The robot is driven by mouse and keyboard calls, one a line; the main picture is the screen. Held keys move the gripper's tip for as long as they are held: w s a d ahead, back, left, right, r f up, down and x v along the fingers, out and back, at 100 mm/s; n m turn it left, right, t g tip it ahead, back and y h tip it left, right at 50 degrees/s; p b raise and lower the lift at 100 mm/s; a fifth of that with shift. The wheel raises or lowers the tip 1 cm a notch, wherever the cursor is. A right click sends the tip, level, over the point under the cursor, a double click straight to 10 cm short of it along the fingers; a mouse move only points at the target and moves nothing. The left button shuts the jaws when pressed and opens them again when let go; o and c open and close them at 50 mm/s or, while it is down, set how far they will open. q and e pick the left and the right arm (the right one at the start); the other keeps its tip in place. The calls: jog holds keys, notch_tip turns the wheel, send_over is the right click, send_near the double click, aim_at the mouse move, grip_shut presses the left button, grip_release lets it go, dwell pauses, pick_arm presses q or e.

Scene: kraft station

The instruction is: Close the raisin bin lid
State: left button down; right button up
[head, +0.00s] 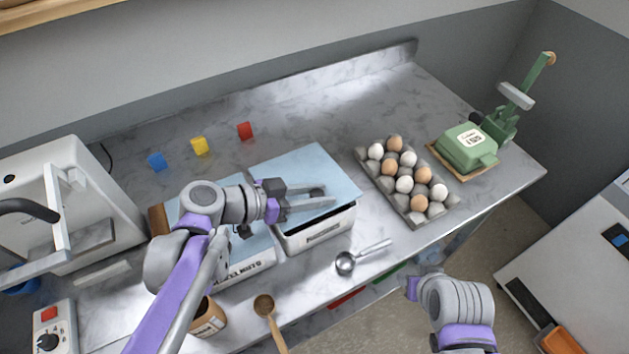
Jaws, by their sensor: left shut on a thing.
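The right-hand white bin (316,237) stands near the counter's front edge; its front label is too small to read, but it is the likely raisin bin.
A second lidded bin (245,268) stands directly left, partly behind my left arm. Several small coloured cubes are behind.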

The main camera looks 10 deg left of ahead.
pick_arm(q)
jog(key=shift+s+f, duration=0.1)
jog(key=shift+f, duration=0.2)
jog(key=c, duration=0.6)
grip_release()
jog(key=shift+o, duration=0.2)
notch_tip(320, 180, up, 9)
jog(key=shift+f+p, duration=0.2)
jog(key=shift+p, duration=0.55)
jog(key=shift+r, duration=0.7)
pick_arm(e)
jog(key=shift+w+r, duration=0.25)
jog(key=shift+r, duration=0.35)
jog(key=shift+w+r, duration=0.2)
jog(key=shift+r, duration=0.35)
